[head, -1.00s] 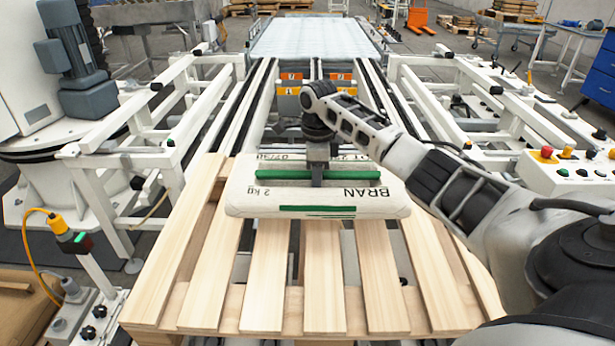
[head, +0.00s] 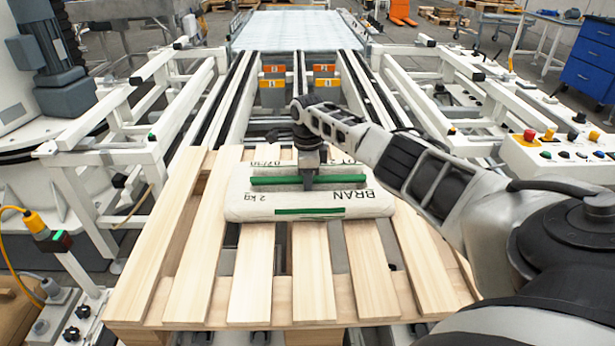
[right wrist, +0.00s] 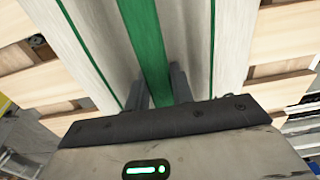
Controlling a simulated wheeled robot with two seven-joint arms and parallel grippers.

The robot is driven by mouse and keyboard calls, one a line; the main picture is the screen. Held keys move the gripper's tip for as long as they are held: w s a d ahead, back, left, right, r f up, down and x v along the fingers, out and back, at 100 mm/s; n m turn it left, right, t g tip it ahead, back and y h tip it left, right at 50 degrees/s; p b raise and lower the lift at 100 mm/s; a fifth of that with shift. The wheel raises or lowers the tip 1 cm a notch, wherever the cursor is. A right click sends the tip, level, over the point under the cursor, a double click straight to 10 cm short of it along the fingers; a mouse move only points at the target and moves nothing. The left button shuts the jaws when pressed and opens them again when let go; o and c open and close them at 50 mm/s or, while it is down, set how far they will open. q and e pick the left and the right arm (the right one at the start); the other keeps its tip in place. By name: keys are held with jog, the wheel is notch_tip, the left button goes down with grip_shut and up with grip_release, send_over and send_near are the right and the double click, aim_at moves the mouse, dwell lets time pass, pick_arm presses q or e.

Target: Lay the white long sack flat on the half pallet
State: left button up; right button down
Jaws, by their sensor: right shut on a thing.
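The white long sack (head: 350,202), printed BRAN and 2 kg with green stripes, lies level and crosswise over the far part of the wooden half pallet (head: 314,290). It spans several slats and sits low; I cannot tell for sure whether its underside fully touches them. My right gripper (head: 308,184) points straight down at the sack's middle and is shut on its raised green strip. In the right wrist view, both fingers (right wrist: 160,88) close around the green strip of the sack (right wrist: 88,30). My left gripper is not in view.
White conveyor frames with black rails run behind the pallet to a pale roller bed (head: 297,30). A button panel (head: 565,152) stands at the right. A yellow-topped sensor post (head: 48,232) stands at the left. The pallet's near slats are bare.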

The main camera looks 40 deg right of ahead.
jog(key=shift+w+r, duration=0.15)
jog(key=shift+r, duration=0.05)
jog(key=c, duration=1.2)
grip_release()
jog(key=shift+s+f, duration=0.2)
notch_tip(320, 180, up, 12)
jog(key=p, duration=0.1)
jog(key=shift+r, duration=0.15)
